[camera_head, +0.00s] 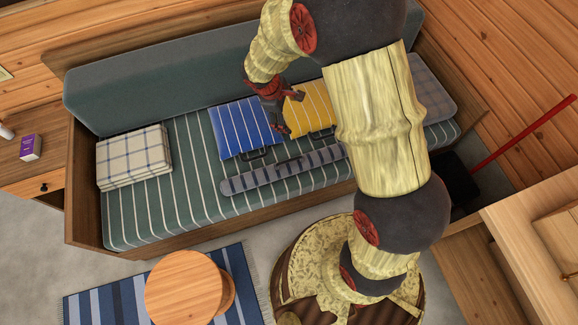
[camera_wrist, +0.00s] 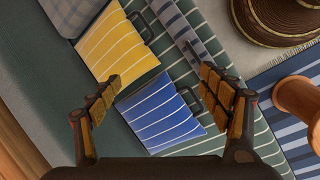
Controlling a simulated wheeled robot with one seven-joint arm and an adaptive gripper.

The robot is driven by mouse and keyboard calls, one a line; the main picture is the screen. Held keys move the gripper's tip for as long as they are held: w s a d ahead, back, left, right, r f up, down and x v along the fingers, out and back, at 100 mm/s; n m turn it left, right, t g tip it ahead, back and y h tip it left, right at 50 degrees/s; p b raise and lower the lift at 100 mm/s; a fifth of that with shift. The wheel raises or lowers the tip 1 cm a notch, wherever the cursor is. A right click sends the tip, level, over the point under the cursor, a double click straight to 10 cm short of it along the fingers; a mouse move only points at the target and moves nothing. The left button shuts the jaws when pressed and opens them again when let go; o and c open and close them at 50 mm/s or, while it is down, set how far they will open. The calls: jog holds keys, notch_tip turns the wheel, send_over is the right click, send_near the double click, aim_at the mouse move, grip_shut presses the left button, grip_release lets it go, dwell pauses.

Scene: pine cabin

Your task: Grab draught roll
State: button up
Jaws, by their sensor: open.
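The draught roll (camera_head: 250,181) is a long grey roll with dark stripes and a dark handle. It lies along the front part of the green striped bench seat, in front of the blue and yellow cushions. Its right end is hidden behind my arm in the head view. In the wrist view the roll (camera_wrist: 184,30) runs from the top edge down behind the right finger, which hides part of it. My gripper (camera_head: 284,117) is open and empty above the cushions, behind the roll; the wrist view shows its spread fingers (camera_wrist: 160,92) over the cushions, apart from the roll.
A blue cushion (camera_head: 240,128) and a yellow cushion (camera_head: 305,108), both with dark handles, lie behind the roll. A folded checked blanket (camera_head: 130,157) is at the bench's left end, a checked pillow (camera_head: 430,88) at the right. A round wooden stool (camera_head: 185,285) stands in front.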

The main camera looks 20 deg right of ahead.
aim_at(285, 162)
jog(key=s+f+n, duration=0.1)
jog(key=f+n, duration=0.1)
jog(key=f, duration=0.7)
jog(key=s+a+f+n+g, duration=0.1)
jog(key=f+n, duration=0.1)
jog(key=f, duration=0.8)
jog(key=s+a+f+n, duration=0.1)
jog(key=f+n, duration=0.2)
jog(key=f, duration=0.6)
jog(key=shift+s+a+f+h, duration=0.1)
jog(key=shift+s+f+h, duration=0.1)
jog(key=shift+f+h, duration=0.2)
jog(key=b+x, duration=0.1)
jog(key=x, duration=0.1)
jog(key=b+x, duration=0.1)
jog(key=x, duration=0.2)
jog(key=shift+w+a+f, duration=0.1)
jog(key=shift+w+f, duration=0.05)
jog(key=shift+f, duration=0.25)
jog(key=shift+c, duration=0.4)
jog(key=c, duration=1.6)
jog(key=shift+r, duration=0.1)
jog(key=shift+c, duration=0.6)
